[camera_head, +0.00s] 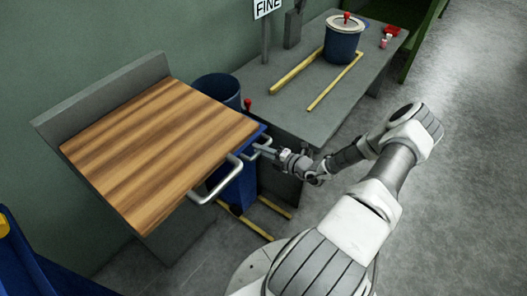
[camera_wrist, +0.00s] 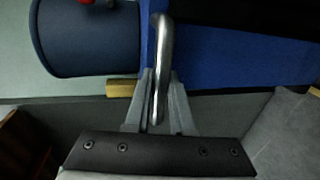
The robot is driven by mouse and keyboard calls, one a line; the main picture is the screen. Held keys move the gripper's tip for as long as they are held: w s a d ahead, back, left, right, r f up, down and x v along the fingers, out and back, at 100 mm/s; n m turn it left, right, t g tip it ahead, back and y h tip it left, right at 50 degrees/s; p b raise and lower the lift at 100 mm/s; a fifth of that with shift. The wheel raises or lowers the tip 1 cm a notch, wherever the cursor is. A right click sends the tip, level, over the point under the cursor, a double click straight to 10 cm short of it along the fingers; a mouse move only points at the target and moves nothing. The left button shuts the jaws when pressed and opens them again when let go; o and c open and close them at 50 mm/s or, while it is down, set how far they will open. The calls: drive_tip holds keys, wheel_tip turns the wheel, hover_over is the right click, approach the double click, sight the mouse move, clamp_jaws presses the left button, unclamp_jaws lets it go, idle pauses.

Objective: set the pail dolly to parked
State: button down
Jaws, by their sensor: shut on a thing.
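The pail dolly (camera_head: 238,190) is a blue body low between the wood-topped table and the grey bench; the wood top hides much of it. A dark blue pail (camera_head: 218,88) shows behind the wood top, and in the wrist view (camera_wrist: 85,40) at upper left. A bent silver handle (camera_wrist: 160,70) stands out from the blue body. My gripper (camera_head: 264,151) is at this handle, with its fingers (camera_wrist: 156,112) shut on the bar, one on each side. A red knob (camera_head: 248,103) stands beside the pail.
Yellow strips (camera_head: 244,222) lie on the floor by the dolly. The wood-topped table (camera_head: 150,150) has a larger silver handle (camera_head: 215,188). The floor at right is clear.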

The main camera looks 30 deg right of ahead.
drive_tip(key=c, duration=0.8)
unclamp_jaws()
drive_tip(key=shift+w+a, duration=0.1)
drive_tip(key=shift+w, duration=0.15)
drive_tip(key=shift+o, duration=0.2)
drive_tip(key=shift+s, duration=0.1)
drive_tip(key=p+v, duration=0.4)
drive_tip(key=v, duration=1.3)
drive_tip(key=shift+r, duration=0.1)
